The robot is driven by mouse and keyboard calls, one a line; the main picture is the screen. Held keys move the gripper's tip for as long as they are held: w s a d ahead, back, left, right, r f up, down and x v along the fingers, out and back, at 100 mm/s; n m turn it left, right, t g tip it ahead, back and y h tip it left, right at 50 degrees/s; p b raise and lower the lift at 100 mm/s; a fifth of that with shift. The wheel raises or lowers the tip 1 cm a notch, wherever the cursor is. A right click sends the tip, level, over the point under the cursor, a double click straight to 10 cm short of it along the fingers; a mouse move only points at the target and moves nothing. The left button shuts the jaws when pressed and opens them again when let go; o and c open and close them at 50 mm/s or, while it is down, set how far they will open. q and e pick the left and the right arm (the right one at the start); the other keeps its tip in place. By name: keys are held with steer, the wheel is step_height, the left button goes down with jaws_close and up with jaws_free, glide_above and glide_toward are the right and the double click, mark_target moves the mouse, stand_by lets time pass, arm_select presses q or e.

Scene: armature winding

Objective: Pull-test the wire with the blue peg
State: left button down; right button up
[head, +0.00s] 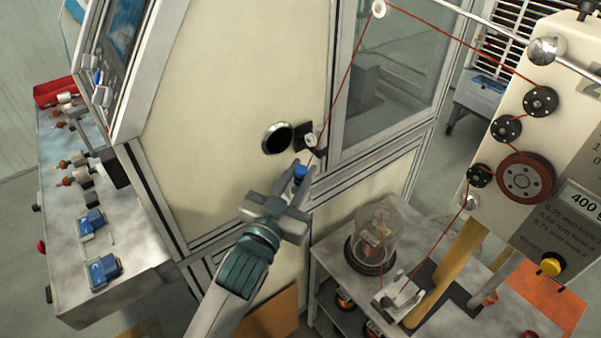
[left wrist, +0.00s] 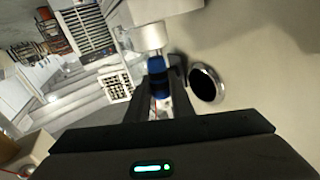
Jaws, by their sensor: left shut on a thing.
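My left gripper (head: 297,181) is shut on the blue peg (head: 300,171) in front of the cream machine wall. In the left wrist view the blue peg (left wrist: 157,66) stands up between the two dark fingers (left wrist: 158,92). A white cylindrical part (left wrist: 151,36) shows just beyond it. The red wire (head: 348,75) runs from a white pulley (head: 378,9) at the top down to a small white guide (head: 311,140) on a dark bracket, just above the peg. Whether the wire is tied to the peg is too small to tell. My right gripper is out of view.
A chrome-ringed dark hole (head: 277,138) is in the wall left of the guide. The wire tensioner (head: 525,180) with black and red wheels stands at right, reading 400 g. A clear dome (head: 383,235) covers a spool on the cart. A control bench (head: 130,275) is at left.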

arm_select(q)
steer(key=shift+f, duration=0.4)
stand_by(0.4)
steer(key=shift+f+b, duration=0.6)
steer(key=shift+f, duration=0.4)
stand_by(0.6)
steer(key=c, duration=1.5)
jaws_free()
steer(key=shift+o, duration=0.2)
